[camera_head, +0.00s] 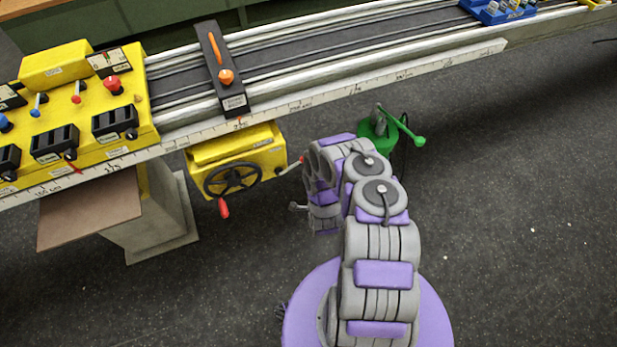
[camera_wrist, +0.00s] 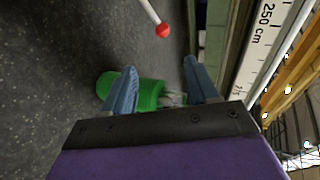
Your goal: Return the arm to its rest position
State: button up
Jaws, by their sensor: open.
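My arm, grey with purple pads, reaches up from its purple base in the head view. Its end is folded beside the yellow box with the handwheel, and the gripper fingers are not clearly seen there. In the wrist view my gripper (camera_wrist: 158,92) is open, with two blue fingers apart and nothing held between them. A green round base (camera_wrist: 150,92) shows beyond and between the fingers. A red ball-tipped rod (camera_wrist: 163,30) stands out above them.
The long rail (camera_head: 330,60) with a ruled edge crosses the back. It carries a yellow control panel (camera_head: 75,100), a black slider (camera_head: 221,70) and a blue block (camera_head: 497,10). The yellow handwheel box (camera_head: 237,150) hangs below. A green lever stand (camera_head: 378,128) is near my arm. Right floor is clear.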

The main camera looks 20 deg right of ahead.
jog(key=w+d+r+n+g, duration=0.2)
jog(key=r+n+g, duration=0.15)
jog(key=r, duration=0.75)
jog(key=w+d+r+n+g, duration=0.2)
jog(key=w+d+r+n, duration=0.15)
jog(key=r, duration=0.75)
jog(key=s+a+r+n+g+y, duration=0.1)
jog(key=s+a+r+n+g, duration=0.3)
jog(key=s+r, duration=0.65)
jog(key=s+a+r+n+g+y, duration=0.1)
jog(key=s+a+r+n+g, duration=0.15)
jog(key=s+a+r, duration=0.65)
jog(key=s+a+r+n+g, duration=0.1)
jog(key=s+r+n, duration=0.2)
jog(key=s, duration=0.8)
jog(key=s+a+r+n+g, duration=0.1)
jog(key=s+a+r+n, duration=0.1)
jog(key=s+r, duration=0.6)
jog(key=s+n, duration=0.1)
jog(key=s, duration=0.2)
jog(key=shift+s+a+g+y+b, duration=0.3)
jog(key=shift+s+y+b, duration=0.05)
jog(key=shift+s+y, duration=0.05)
